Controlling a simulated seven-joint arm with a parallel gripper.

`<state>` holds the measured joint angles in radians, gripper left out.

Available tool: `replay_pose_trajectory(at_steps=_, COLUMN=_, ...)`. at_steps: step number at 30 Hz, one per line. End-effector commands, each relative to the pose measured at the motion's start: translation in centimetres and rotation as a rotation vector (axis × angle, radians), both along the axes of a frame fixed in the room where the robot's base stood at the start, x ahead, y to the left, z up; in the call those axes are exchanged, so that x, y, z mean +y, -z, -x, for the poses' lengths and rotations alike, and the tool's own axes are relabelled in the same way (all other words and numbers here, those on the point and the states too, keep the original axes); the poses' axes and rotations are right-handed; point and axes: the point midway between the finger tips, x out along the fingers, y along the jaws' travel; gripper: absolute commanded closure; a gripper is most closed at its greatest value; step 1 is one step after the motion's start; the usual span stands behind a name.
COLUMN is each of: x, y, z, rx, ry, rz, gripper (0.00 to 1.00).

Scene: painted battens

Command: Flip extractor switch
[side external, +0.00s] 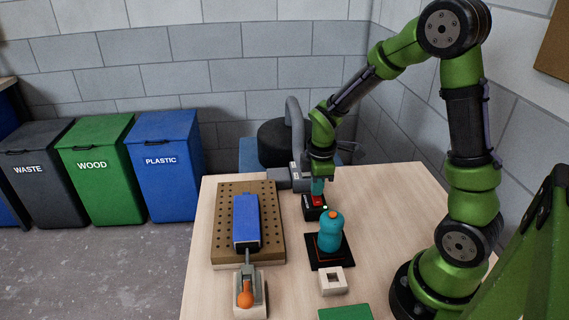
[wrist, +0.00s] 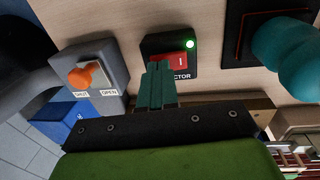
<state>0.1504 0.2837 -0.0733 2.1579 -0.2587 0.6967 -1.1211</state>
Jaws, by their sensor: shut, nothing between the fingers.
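The extractor switch is a black box with a red rocker (wrist: 172,63) marked "I" and a glowing green lamp in the wrist view. Its label is partly hidden by my fingers. In the side view the switch box (side external: 311,213) sits on the table, below my gripper (side external: 318,188). In the wrist view my gripper (wrist: 160,68) has its teal fingers shut together and empty. The tips overlap the left part of the rocker; I cannot tell if they touch it.
A grey gate with an orange knob (wrist: 80,77) and "SHUT" and "OPEN" labels stands beside the switch. A teal tool (side external: 330,235) stands on a black mat. A blue batten (side external: 246,220) lies on a perforated board (side external: 273,240), near an orange-handled clamp (side external: 245,295).

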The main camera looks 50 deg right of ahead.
Motion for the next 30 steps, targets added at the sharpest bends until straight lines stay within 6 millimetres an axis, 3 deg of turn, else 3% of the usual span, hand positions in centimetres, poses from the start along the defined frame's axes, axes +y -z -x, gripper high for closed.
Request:
replay_pose_trajectory(at_steps=15, x=-0.25, y=1.14, z=-0.17, rx=0.003, ry=0.001, rz=0.000, gripper=1.00)
replay_pose_trajectory(at_steps=30, x=0.63, y=0.97, z=0.57, rx=0.005, ry=-0.003, rz=-0.002, gripper=1.00)
